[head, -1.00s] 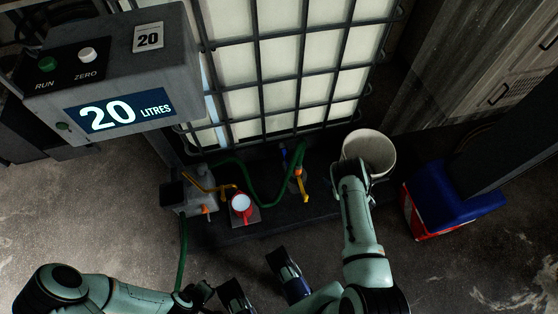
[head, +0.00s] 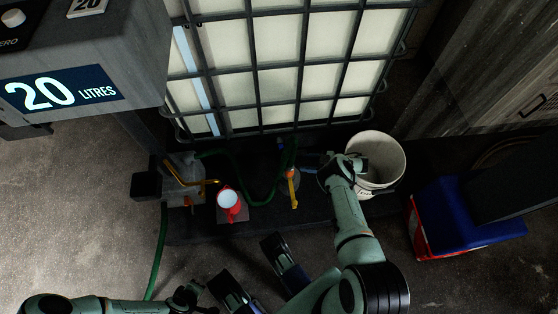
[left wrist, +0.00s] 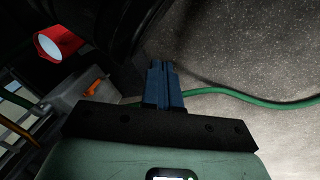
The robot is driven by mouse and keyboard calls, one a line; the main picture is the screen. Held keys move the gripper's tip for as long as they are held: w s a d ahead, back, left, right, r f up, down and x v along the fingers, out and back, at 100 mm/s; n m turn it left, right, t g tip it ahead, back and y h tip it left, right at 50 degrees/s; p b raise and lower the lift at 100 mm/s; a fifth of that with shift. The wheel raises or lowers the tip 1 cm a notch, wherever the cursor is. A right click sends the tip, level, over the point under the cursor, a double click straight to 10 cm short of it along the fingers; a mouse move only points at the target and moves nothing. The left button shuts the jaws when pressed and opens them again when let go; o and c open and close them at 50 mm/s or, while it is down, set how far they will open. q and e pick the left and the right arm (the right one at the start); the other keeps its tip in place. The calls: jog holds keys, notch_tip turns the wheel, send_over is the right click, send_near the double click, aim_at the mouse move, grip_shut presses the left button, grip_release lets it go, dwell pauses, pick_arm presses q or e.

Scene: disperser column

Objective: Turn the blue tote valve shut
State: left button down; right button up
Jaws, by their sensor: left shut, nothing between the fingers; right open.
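A small blue valve handle (head: 281,146) shows at the foot of the caged tote (head: 255,85) in the head view, by the top of the green hose. Its exact turn is too small and dark to tell. My right gripper (head: 312,162) is open, low in front of the tote, to the right of the blue handle and beside the bucket. It looks apart from the handle, and its fingertips are dark. My left gripper (left wrist: 163,85) is shut and empty in the left wrist view, over the floor.
A yellow lever (head: 292,188) stands just below the blue handle. A white bucket (head: 384,148) is close to my right wrist. A green hose (head: 158,250) runs down over the floor.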

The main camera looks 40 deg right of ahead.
jog(key=b+x, duration=0.3)
jog(key=x, duration=0.8)
jog(key=shift+f, duration=0.1)
pick_arm(q)
jog(key=s+a+f+g, duration=0.1)
jog(key=s+f+g, duration=0.1)
jog(key=s+f, duration=0.3)
jog(key=shift+s+f+n+g+b, duration=0.3)
jog(key=shift+s+f+g+b, duration=0.1)
jog(key=shift+s, duration=0.9)
pick_arm(e)
jog(key=shift+x, duration=0.85)
grip_shut()
pick_arm(q)
jog(key=shift+w+r, duration=0.1)
jog(key=shift+r, duration=0.05)
